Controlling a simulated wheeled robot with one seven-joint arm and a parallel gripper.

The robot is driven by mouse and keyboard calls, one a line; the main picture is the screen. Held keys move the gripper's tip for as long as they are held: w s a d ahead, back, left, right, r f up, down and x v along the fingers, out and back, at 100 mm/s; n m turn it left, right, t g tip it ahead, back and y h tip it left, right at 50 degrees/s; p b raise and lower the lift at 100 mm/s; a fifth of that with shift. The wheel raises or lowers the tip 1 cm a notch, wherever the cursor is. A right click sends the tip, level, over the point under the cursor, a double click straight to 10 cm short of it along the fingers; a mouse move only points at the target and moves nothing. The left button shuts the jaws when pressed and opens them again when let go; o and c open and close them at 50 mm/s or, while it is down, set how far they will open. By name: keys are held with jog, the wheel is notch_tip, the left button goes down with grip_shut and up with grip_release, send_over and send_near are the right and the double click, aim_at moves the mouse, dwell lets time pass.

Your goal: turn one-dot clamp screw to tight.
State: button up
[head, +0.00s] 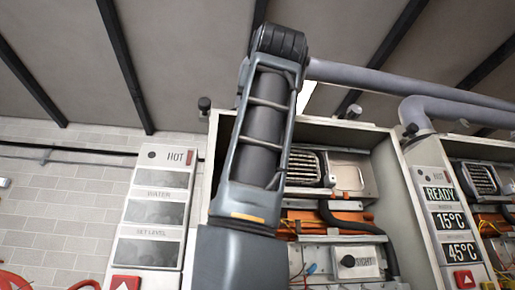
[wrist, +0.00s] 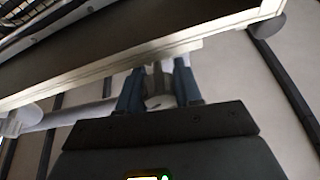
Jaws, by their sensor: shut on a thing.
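My gripper (wrist: 160,74) shows in the wrist view with two blue fingers closed on a grey, stubby piece (wrist: 156,88) at the edge of the heater casing (wrist: 110,72). This piece looks like a clamp screw, but no dot mark is readable on it. In the head view my arm rises in front of the open heater casing (head: 384,180), and my gripper is not visible there. Dark knobs stand at the casing's upper left corner (head: 204,103), along its top (head: 353,111) and at its upper right corner (head: 411,130).
A grey pipe (head: 420,92) runs above the casing to the right. A panel marked HOT (head: 160,205) stands left of the casing. A second panel (head: 450,222) reads READY, 15°C and 45°C. Wires and a vent unit (head: 305,167) sit inside the casing.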

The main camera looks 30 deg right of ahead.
jog(key=shift+r+m+h, duration=0.1)
jog(key=shift+m+h, duration=0.4)
jog(key=shift+m, duration=0.5)
jog(key=o, duration=1)
jog(key=shift+s, duration=0.1)
jog(key=shift+b+v, duration=1.55)
jog(key=shift+v, duration=2.35)
jog(key=shift+r, duration=0.1)
